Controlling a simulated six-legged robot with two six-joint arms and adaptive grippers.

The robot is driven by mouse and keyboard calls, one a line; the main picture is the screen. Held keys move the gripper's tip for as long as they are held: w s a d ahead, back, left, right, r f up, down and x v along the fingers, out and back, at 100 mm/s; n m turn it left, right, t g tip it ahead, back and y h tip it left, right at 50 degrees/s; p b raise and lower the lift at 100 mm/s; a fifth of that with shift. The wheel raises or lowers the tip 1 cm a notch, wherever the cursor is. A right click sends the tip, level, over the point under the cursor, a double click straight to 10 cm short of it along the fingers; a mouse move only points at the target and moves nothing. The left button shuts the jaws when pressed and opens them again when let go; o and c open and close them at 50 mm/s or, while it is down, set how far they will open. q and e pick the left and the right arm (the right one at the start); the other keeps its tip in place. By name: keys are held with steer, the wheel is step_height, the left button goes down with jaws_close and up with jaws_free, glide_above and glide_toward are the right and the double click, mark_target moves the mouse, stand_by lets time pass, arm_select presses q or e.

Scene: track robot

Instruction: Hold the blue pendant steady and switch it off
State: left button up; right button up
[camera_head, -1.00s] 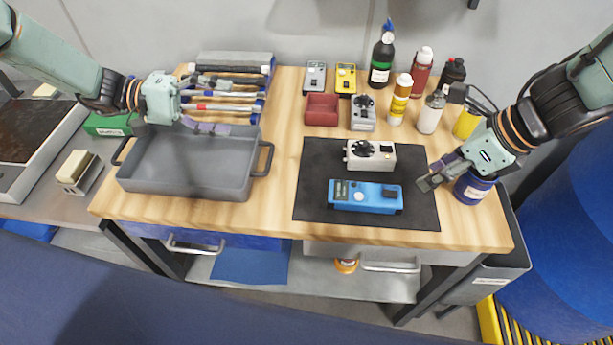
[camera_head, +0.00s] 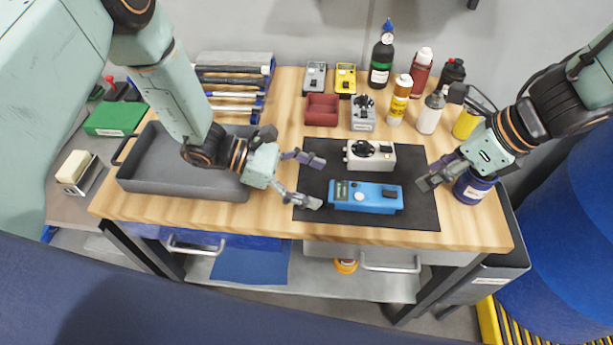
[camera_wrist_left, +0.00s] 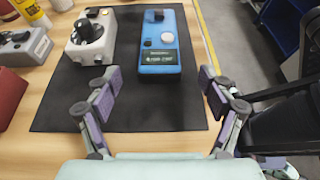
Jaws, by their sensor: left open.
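The blue pendant (camera_head: 366,197) lies flat on the black mat (camera_head: 310,168), its small screen end towards my left gripper. In the left wrist view the blue pendant (camera_wrist_left: 160,50) shows a dark screen, a round white button and a black knob at the far end. My left gripper (camera_head: 318,180) is open and empty, just left of the pendant, its fingers spread apart. It also shows in the left wrist view (camera_wrist_left: 155,85), with the pendant ahead between and beyond the fingertips. My right gripper (camera_head: 436,173) is at the mat's right edge, next to a blue jar; its finger gap is unclear.
A white-grey box with a black dial (camera_head: 371,154) sits on the mat just behind the pendant. A blue jar (camera_head: 472,188) stands by my right gripper. A grey tray (camera_head: 150,183) lies under my left arm. Bottles (camera_head: 400,98) and small pendants (camera_head: 345,78) stand at the back.

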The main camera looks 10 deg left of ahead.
mark_target(341, 190)
arm_select(q)
steer(key=x, duration=0.6)
steer(key=shift+d+f, duration=0.1)
steer(key=shift+d, duration=0.15)
steer(key=shift+w, duration=0.1)
